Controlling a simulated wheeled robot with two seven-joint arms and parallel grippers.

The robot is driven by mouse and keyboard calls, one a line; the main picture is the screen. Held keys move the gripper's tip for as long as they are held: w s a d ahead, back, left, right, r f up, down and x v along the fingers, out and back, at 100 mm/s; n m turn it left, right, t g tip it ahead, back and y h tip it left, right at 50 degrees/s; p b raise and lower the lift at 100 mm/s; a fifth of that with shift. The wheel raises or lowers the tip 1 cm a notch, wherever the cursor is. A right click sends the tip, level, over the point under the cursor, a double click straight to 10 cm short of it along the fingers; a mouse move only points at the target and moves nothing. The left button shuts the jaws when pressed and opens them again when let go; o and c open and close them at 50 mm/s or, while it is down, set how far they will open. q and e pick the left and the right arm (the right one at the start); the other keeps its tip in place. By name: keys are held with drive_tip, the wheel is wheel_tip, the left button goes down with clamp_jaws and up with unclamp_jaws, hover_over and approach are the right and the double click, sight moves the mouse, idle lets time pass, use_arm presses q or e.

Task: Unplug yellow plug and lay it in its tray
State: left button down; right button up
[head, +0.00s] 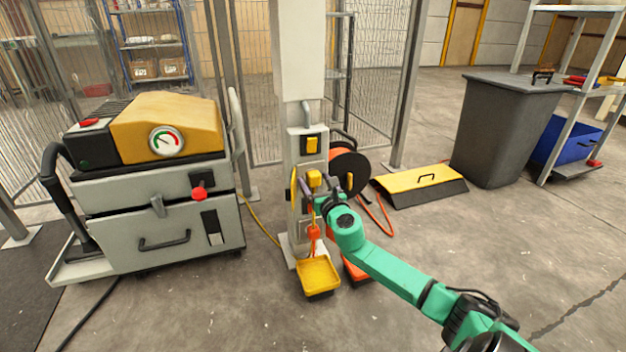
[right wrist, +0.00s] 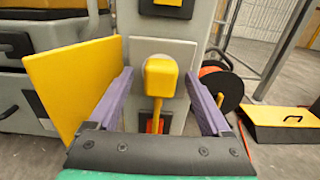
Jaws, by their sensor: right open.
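The yellow plug (head: 315,178) sits at the socket plate on the white column, with its yellow cord hanging down. In the right wrist view the yellow plug (right wrist: 160,77) stands between my two purple fingers, with a gap on each side. My right gripper (head: 329,184) is open around the plug, and its fingers do not touch it. It also shows in the right wrist view (right wrist: 158,97). The yellow tray (head: 318,276) lies at the foot of the column and looks empty. My left gripper is not in view.
A yellow flap (right wrist: 70,85) stands out left of the plug. An orange tray (head: 356,270) is partly hidden behind my right arm. A cable reel (head: 350,168) is right of the column. A grey-yellow machine (head: 155,185) stands left. The front floor is open.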

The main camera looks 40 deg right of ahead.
idle(0.5)
clamp_jaws()
drive_tip(key=p+v, duration=0.2)
drive_tip(key=v, duration=0.4)
idle(1.1)
